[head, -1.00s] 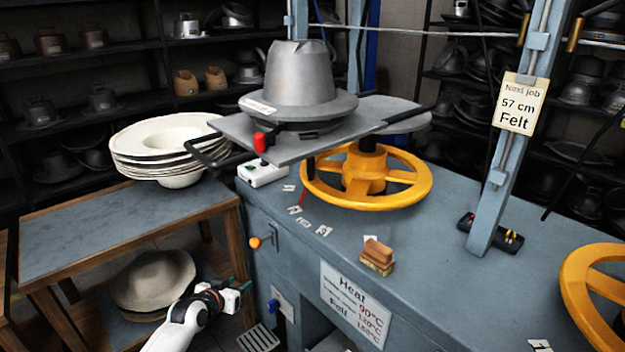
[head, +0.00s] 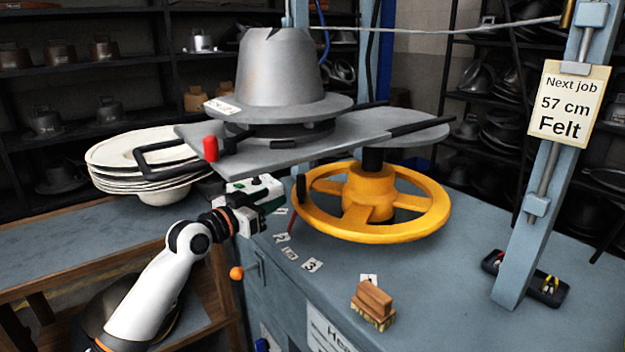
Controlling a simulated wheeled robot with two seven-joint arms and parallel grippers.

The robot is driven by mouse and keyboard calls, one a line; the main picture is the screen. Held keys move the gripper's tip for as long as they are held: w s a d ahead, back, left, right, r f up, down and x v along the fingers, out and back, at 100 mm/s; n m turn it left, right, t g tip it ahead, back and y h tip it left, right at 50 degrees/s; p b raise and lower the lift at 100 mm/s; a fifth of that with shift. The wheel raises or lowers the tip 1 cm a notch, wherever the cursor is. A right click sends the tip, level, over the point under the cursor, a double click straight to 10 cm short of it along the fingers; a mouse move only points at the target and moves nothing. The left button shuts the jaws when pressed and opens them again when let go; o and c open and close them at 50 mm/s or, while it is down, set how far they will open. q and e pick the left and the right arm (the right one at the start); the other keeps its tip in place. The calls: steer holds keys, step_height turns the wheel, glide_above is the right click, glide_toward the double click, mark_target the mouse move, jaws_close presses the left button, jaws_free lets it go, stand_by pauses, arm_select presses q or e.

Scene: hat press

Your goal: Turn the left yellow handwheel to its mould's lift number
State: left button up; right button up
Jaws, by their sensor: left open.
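The left yellow handwheel (head: 372,203) lies flat on its dark shaft above the blue-grey bench, under the mould plate. Number cards (head: 312,265) lie on the bench in front of its left rim, with 2 and 3 readable. A red pointer (head: 292,223) stands by the rim among the cards. The grey hat mould (head: 278,80) sits on the plate (head: 300,157); the small label on its brim (head: 222,107) is too small to read. My left gripper (head: 265,205) is open and empty, left of the wheel, apart from its rim. My right gripper is not in view.
A wooden brush (head: 373,303) lies on the bench front. A blue post with a sign, "Next job 57 cm Felt" (head: 568,104), stands right. White hats (head: 150,160) are stacked left.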

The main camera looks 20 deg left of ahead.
mark_target(298, 183)
arm_select(q)
steer(key=x, duration=1.1)
steer(key=shift+w+d, duration=0.1)
steer(key=shift+w, duration=0.1)
steer(key=shift+r, duration=0.1)
steer(key=shift+c, duration=0.5)
jaws_close()
